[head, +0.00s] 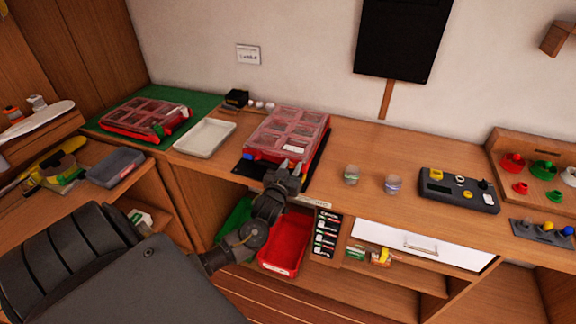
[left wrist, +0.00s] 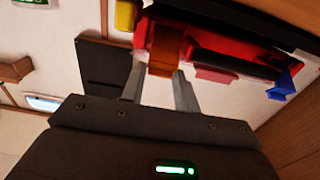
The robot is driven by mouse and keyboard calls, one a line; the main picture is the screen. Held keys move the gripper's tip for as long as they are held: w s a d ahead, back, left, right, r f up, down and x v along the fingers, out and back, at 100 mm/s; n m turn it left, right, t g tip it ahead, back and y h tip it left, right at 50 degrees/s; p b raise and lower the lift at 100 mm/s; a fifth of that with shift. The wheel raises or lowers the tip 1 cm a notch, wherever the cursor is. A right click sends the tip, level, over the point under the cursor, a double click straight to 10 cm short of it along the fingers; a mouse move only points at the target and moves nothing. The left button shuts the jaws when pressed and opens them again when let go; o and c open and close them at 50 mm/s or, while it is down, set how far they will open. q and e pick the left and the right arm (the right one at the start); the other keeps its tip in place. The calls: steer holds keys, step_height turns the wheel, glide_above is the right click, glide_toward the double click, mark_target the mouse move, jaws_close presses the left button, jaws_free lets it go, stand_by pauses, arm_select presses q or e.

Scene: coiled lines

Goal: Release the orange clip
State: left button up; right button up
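The red case (head: 290,133) with a clear, divided lid lies on a black mat on the bench in the head view. Its red front edge (left wrist: 222,55) shows close up in the left wrist view. The orange clip (left wrist: 166,48) is on that edge, and the gripper hides it in the head view. My left gripper (head: 287,172) is at the case's front. In the left wrist view its two fingers (left wrist: 159,80) are apart, with the clip's lower end between or just beyond their tips; contact cannot be told. My right gripper is not in view.
A blue clip (left wrist: 285,82) and a yellow part (left wrist: 125,15) flank the orange clip. A white tray (head: 205,138) and a second red case (head: 145,118) lie to the left. Two small jars (head: 351,174) and a dark device (head: 458,190) stand right. A red bin (head: 285,243) is below.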

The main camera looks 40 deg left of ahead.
arm_select(q)
steer(key=shift+c, duration=1)
steer(key=b, duration=0.2)
steer(key=f+t+b, duration=0.1)
steer(key=b, duration=0.1)
steer(key=shift+s+f+t+y, duration=0.2)
steer(key=shift+s+t+y, duration=0.05)
steer(key=shift+t+y, duration=0.05)
steer(key=shift+s+r+b, duration=0.1)
steer(key=shift+r+b, duration=0.1)
steer(key=shift+b, duration=0.1)
steer(key=shift+r, duration=0.1)
steer(key=o, duration=1)
steer(key=shift+d, duration=0.1)
